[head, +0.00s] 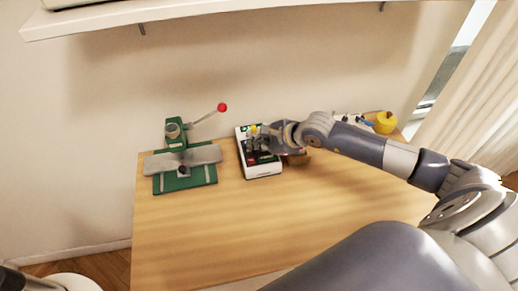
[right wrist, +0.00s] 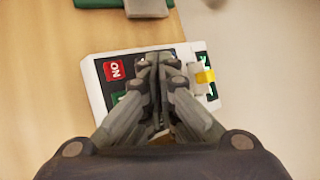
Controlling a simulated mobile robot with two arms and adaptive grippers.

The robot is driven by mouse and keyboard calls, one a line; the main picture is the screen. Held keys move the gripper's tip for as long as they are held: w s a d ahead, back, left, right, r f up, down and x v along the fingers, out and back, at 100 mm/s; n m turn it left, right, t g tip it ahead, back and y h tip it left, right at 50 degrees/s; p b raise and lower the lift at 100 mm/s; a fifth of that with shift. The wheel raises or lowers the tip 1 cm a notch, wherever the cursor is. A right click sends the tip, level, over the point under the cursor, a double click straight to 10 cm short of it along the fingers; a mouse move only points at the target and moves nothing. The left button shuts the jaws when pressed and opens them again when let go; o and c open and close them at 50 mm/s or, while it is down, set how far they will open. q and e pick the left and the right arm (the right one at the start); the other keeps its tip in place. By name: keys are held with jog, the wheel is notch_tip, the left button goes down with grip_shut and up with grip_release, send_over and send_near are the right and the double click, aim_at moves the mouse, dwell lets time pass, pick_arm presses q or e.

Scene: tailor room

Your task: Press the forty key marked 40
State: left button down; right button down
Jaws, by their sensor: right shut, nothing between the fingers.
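A white key box (head: 262,173) with a dark panel stands on the table. In the right wrist view the box (right wrist: 97,98) shows a red key marked NO (right wrist: 114,70) and a partly covered green key (right wrist: 118,98). A yellow part (right wrist: 205,76) sits at its right side. I cannot make out a key marked 40; my fingers cover the middle of the panel. My right gripper (head: 254,146) is shut and empty, its fingertips (right wrist: 158,62) over the panel. I cannot tell whether they touch a key. My left gripper is not in view.
A green press (head: 184,182) with a red-knobbed lever (head: 222,107) stands left of the box. A yellow round object (head: 385,123) is at the table's back right. The wooden table (head: 230,225) is clear in front. A white shelf (head: 200,12) hangs above.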

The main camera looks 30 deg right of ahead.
aim_at(258, 152)
jog(key=shift+f, duration=0.2)
jog(key=shift+r, duration=0.9)
jog(key=shift+r+p, duration=1.45)
jog(key=shift+r, duration=1.1)
jog(key=shift+f, duration=0.15)
